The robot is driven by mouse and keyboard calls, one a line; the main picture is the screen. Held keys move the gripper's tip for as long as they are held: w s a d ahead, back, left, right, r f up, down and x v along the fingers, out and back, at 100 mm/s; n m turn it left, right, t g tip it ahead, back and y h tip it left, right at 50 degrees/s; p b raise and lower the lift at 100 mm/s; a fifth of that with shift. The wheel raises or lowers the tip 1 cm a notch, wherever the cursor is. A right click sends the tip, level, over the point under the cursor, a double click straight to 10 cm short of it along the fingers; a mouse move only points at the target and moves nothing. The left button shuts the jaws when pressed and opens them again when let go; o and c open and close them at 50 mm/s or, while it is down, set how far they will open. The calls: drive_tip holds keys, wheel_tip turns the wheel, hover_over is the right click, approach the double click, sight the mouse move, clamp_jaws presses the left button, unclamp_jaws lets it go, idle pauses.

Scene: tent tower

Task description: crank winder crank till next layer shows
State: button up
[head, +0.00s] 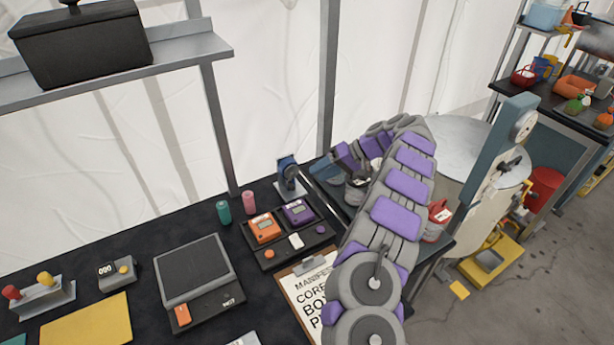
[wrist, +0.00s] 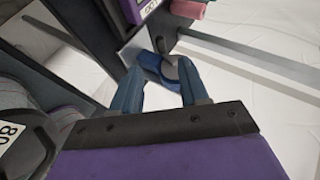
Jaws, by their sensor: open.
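A small blue device (head: 288,172) on a grey metal base stands at the back edge of the dark table. It may be the winder; I cannot make out a crank handle on it. In the wrist view the blue rounded part (wrist: 150,66) shows beyond and between my blue fingertips. My gripper (head: 322,170) is open, just right of this device in the head view, and its fingers also show in the wrist view (wrist: 161,76). I cannot tell whether a finger touches the device. No layer or layer marking is readable.
A tray with orange (head: 264,228) and purple (head: 298,212) boxes is close by. Green (head: 223,212) and pink (head: 249,202) cylinders stand left of the device. A clipboard (head: 305,290) lies partly under my arm. A tall teal post (head: 505,140) stands at right. A metal upright (head: 327,80) rises behind.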

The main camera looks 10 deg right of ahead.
drive_tip(key=p+v, duration=0.2)
drive_tip(key=v, duration=0.6)
drive_tip(key=shift+d, duration=0.3)
drive_tip(key=shift+r, duration=0.15)
drive_tip(key=s+a+r+g, duration=0.1)
drive_tip(key=s+a+r, duration=0.2)
drive_tip(key=a+r, duration=0.3)
drive_tip(key=s+a+r+g, duration=0.1)
drive_tip(key=s+a+r, duration=0.3)
drive_tip(key=a, duration=0.3)
drive_tip(key=s+a+r+g+h, duration=0.1)
drive_tip(key=s+a+r, duration=0.1)
drive_tip(key=s+a, duration=0.3)
drive_tip(key=s+a+r+g+h, duration=0.1)
drive_tip(key=s+a+r, duration=0.1)
drive_tip(key=s, duration=0.5)
drive_tip(key=s+f+h, duration=0.2)
drive_tip(key=s+h, duration=0.2)
drive_tip(key=s, duration=1)
drive_tip(key=s+d+f+h, duration=0.2)
drive_tip(key=s+d+f, duration=0.1)
drive_tip(key=s, duration=0.5)
drive_tip(key=s+d+f+m+h, duration=0.1)
drive_tip(key=s+d, duration=0.3)
drive_tip(key=s, duration=0.4)
drive_tip(key=shift+s+f+h, duration=0.2)
drive_tip(key=shift+f+h, duration=0.7)
